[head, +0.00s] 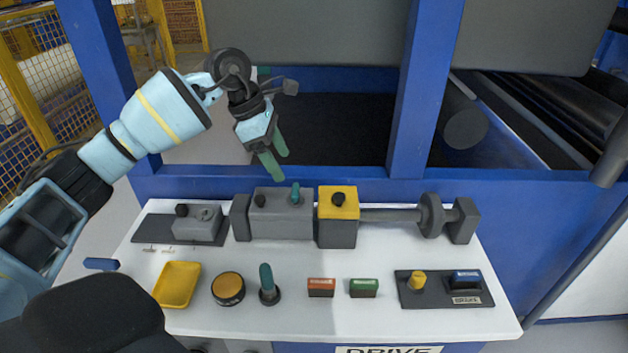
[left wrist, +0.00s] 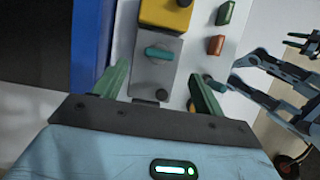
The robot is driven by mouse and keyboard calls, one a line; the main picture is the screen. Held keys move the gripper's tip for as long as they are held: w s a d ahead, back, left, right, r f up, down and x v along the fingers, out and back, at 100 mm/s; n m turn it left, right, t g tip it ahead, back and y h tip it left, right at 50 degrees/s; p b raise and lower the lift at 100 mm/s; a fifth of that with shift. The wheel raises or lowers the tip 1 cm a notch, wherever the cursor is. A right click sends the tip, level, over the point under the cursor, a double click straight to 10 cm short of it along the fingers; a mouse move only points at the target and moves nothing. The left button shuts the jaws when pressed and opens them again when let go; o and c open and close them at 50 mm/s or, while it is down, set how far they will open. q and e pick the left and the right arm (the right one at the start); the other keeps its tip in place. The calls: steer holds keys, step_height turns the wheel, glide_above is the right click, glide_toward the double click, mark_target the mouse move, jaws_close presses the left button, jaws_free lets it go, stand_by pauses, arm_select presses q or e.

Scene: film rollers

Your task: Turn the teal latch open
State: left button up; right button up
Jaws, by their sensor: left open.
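The teal latch (head: 295,193) stands on top of a grey block (head: 283,222) in the head view. In the left wrist view the latch (left wrist: 160,53) shows as a teal bar lying across the grey plate, ahead of my fingers. My left gripper (head: 280,166) is open and empty, above and behind the block, with its green fingers pointing down. In the left wrist view the gripper (left wrist: 160,82) has its two fingers well apart, with the latch between their lines but not touched.
A yellow-topped block (head: 338,208) with a black knob adjoins the grey block. A teal lever (head: 267,279), an amber button (head: 228,288), a yellow tray (head: 177,285) and red (head: 321,287) and green (head: 364,288) blocks stand in front. A blue frame post (head: 421,90) rises behind.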

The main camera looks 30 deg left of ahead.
mark_target(295, 189)
arm_select(q)
steer(key=shift+s+a+r, duration=0.1)
steer(key=shift+a+r, duration=0.05)
steer(key=x, duration=0.7)
steer(key=shift+f, duration=0.4)
steer(key=c, duration=1)
